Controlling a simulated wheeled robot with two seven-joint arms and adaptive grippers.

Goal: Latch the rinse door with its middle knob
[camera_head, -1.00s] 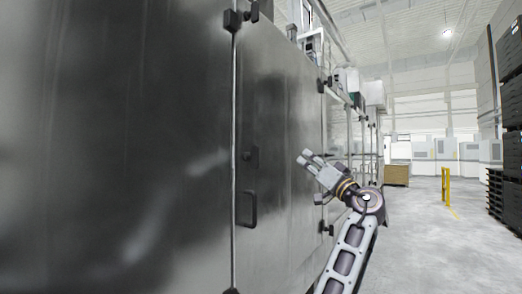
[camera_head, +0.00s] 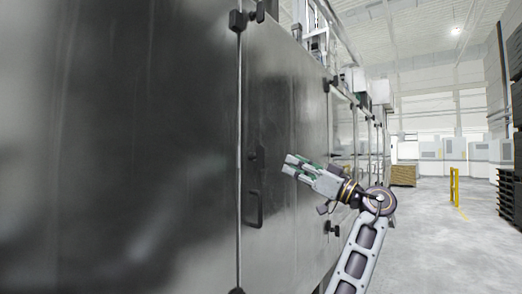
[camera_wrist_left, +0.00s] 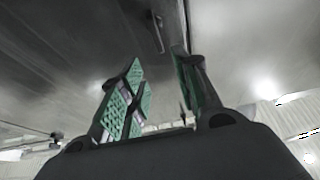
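The rinse door (camera_head: 290,100) is a tall steel panel right of a vertical seam and looks nearly flush with the neighbouring panel. Its dark middle knob (camera_head: 254,157) sits close to the seam, just above a black pull handle (camera_head: 254,209). My left gripper (camera_head: 287,164) is in front of the door, right of the knob, with its fingertips pointing left towards it and apart from it. In the left wrist view the green-padded fingers (camera_wrist_left: 158,88) are spread with nothing between them. A dark handle (camera_wrist_left: 158,33) shows beyond them; I cannot make out the knob there. My right gripper is not in view.
Another black knob (camera_head: 238,20) sits at the top of the seam. More latches and panels line the machine to the right, including a dark latch (camera_head: 332,229) near my arm. The floor (camera_head: 435,235) to the right is open, with a yellow post (camera_head: 454,185) farther off.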

